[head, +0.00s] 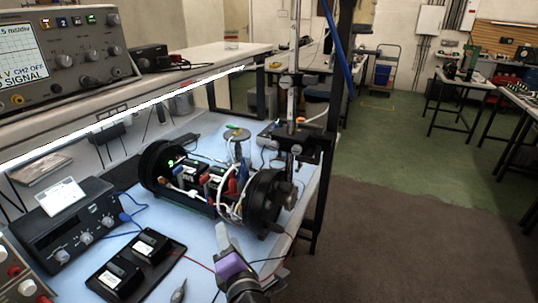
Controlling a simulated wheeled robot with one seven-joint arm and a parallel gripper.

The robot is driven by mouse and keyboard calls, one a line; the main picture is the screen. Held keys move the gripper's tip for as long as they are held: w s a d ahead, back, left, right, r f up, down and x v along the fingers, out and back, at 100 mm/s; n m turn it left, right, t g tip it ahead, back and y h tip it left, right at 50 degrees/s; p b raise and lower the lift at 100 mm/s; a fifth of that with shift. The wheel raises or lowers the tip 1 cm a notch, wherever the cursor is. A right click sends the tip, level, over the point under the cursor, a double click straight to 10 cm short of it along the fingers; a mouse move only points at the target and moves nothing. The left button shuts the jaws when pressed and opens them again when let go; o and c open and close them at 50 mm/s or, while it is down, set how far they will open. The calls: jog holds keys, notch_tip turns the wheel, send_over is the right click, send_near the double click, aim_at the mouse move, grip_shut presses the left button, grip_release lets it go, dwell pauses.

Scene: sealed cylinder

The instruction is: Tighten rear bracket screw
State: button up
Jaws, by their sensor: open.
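The cylinder assembly lies on its side on the blue-topped bench (205,240). It has a black left end ring (152,168) and a black right end cap (266,203). Between them is an open frame with electronics (205,180), a lit green display and white, red and blue wires. The rear bracket and its screw cannot be made out at this size. My gripper (222,232), grey with a purple part, is in front of the right end cap, low in the view. It is open, nothing visible in it; its fingertips are hard to make out.
A black tray (110,286) with two black modules is at front left, a small grey-tipped tool (179,291) beside it. A power supply (75,225) stands at left. A black clamp stand (292,135) rises behind the right end cap. Loose wires cross the bench.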

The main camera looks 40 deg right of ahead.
jog(key=w+d+r+n+g+h+p, duration=0.2)
jog(key=w+d+r+h, duration=0.25)
jog(key=r, duration=0.55)
jog(key=n+g+h, duration=0.3)
jog(key=g+h, duration=0.2)
jog(key=g, duration=0.2)
send_near(273, 147)
jog(key=shift+p+x, duration=0.95)
jog(key=shift+x, duration=3.1)
grip_shut()
